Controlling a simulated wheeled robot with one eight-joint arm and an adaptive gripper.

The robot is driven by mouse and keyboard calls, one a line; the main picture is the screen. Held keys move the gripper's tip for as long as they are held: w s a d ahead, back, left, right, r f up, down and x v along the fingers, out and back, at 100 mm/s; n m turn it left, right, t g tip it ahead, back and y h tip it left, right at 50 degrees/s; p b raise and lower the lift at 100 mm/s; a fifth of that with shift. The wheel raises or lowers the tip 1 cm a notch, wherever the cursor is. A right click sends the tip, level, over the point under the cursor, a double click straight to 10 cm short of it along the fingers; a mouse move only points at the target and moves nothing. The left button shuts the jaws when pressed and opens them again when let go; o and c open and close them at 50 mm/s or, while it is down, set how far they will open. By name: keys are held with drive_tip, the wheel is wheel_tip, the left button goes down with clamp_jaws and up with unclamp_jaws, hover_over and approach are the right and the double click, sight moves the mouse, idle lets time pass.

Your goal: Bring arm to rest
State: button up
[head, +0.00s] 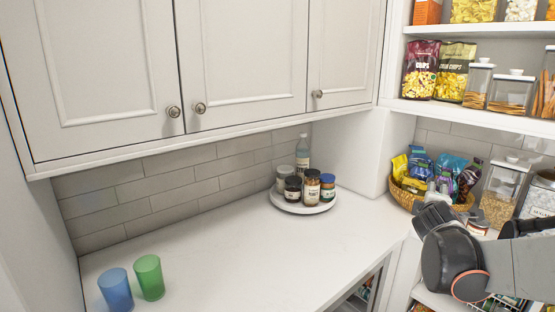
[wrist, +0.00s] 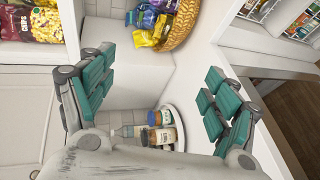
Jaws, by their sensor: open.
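In the wrist view my gripper (wrist: 158,98) has its teal-padded fingers spread wide apart, with nothing between the pads. Beyond the fingers lie the counter, the round tray of jars and the snack basket. In the head view my arm (head: 455,255) reaches in at the lower right, in front of the pantry shelves. The fingers cannot be made out there.
A round white tray (head: 305,208) with several jars stands at the counter's back corner. A blue cup (head: 115,289) and a green cup (head: 149,278) stand at front left. A wicker basket (head: 402,197) of snacks is near my arm. The middle counter (head: 230,240) is clear.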

drive_tip(key=s+a+f+m+g+y, duration=0.2)
drive_tip(key=s+a+m+y, duration=0.1)
drive_tip(key=s+a, duration=0.6)
drive_tip(key=s+a+f+m+g+y, duration=0.2)
drive_tip(key=s+a+m, duration=0.3)
drive_tip(key=s+a, duration=0.5)
drive_tip(key=shift+s+f+m+y, duration=0.35)
drive_tip(key=shift+s+m+y, duration=0.05)
drive_tip(key=shift+s, duration=0.75)
drive_tip(key=shift+o, duration=0.5)
drive_tip(key=s+f+m+g+y, duration=0.1)
drive_tip(key=s+f+m, duration=0.2)
drive_tip(key=s, duration=0.5)
drive_tip(key=shift+s+a+f+g+b, duration=0.25)
drive_tip(key=shift+f+g+b, duration=0.1)
drive_tip(key=shift+f, duration=0.35)
